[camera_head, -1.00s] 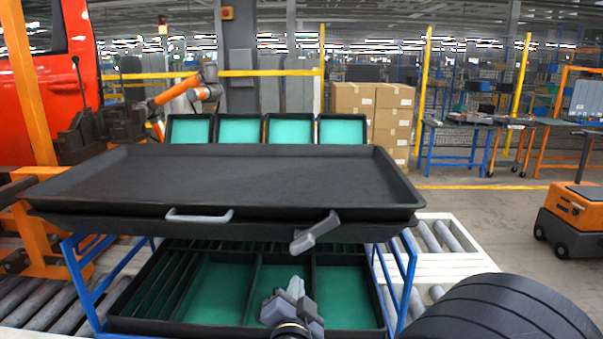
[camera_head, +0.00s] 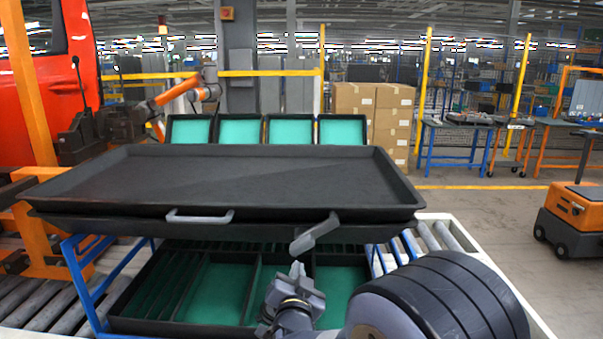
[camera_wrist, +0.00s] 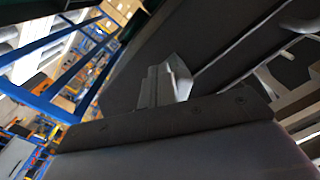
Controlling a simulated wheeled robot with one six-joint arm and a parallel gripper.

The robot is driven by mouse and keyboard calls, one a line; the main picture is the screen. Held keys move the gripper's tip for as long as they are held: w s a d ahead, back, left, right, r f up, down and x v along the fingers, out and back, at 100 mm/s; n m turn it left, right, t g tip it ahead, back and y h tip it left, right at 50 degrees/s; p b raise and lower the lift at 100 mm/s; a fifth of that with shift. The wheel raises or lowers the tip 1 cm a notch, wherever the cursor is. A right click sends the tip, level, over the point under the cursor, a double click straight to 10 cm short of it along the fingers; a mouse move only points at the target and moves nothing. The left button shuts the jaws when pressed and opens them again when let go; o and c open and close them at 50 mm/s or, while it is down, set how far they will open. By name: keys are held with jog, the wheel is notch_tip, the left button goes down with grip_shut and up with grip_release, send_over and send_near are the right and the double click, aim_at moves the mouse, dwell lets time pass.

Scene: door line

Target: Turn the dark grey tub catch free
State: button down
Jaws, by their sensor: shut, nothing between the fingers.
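The dark grey tub (camera_head: 250,180) is wide and shallow and lies on top of the blue rack. Its catch is a light grey lever (camera_head: 315,232) at the right of the front edge, slanting down to the left. A grey bar handle (camera_head: 200,217) is on the same front edge, further left. My gripper (camera_head: 297,269) is shut and empty, below the lower end of the catch in the head view, with a small gap showing between them. The wrist view shows the shut fingers (camera_wrist: 168,82) before a dark surface; I cannot surely tell the catch there.
A lower tray with green compartments (camera_head: 215,290) is under the tub, behind my gripper. The blue rack frame (camera_head: 85,285) stands at the left. A roller conveyor (camera_head: 430,240) runs at the right. Small green-lined bins (camera_head: 240,129) stand behind the tub.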

jog(key=shift+w+d+r, duration=0.1)
jog(key=shift+d+r, duration=0.05)
jog(key=shift+r, duration=0.5)
dwell(0.8)
jog(key=shift+a, duration=0.3)
dwell(0.4)
jog(key=s+a+b, duration=0.1)
jog(key=s, duration=0.5)
jog(key=shift+b, duration=0.3)
dwell(0.5)
jog(key=shift+f, duration=0.15)
